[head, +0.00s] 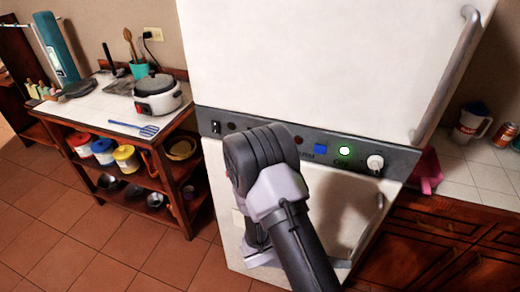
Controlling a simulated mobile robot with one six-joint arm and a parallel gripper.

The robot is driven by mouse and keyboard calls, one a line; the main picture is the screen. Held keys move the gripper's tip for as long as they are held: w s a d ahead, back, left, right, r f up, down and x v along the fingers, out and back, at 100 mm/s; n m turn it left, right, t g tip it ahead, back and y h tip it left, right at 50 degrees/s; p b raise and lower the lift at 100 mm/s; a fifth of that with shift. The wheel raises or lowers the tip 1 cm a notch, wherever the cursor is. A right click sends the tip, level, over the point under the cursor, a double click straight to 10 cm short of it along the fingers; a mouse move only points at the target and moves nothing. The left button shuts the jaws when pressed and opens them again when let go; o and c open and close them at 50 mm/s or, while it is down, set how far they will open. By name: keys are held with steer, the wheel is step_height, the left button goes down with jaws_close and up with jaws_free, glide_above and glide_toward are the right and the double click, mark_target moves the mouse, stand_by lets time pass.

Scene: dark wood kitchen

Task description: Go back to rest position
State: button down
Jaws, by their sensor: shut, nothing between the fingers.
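My arm, dark grey and light grey, rises from the bottom of the head view and bends in front of the white fridge-like appliance (320,60). Its rounded dark joint covers part of the appliance's control panel. A light grey part of my arm shows lower down, in front of the lower door. My gripper's fingers cannot be made out and seem hidden behind the arm. No object is seen held.
A wooden shelf table at left bears a rice cooker (158,98) and blue spatula (135,128). A tiled counter (478,172) stands right. Floor at lower left is clear.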

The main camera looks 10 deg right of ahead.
steer(key=s+a+r+m+t+y, duration=0.1)
steer(key=a+r+m+t+y, duration=0.1)
steer(key=a+r+m+y, duration=0.3)
steer(key=s+a+r+m+t+y, duration=0.2)
steer(key=a+r+m+y, duration=0.3)
steer(key=r+m, duration=0.9)
steer(key=s+a+r+m+t+y, duration=0.2)
steer(key=a+r+m+t+y, duration=0.2)
steer(key=a+r+m, duration=0.4)
steer(key=r+m+y, duration=0.1)
steer(key=r+m, duration=0.1)
steer(key=m, duration=0.2)
steer(key=shift+a, duration=0.15)
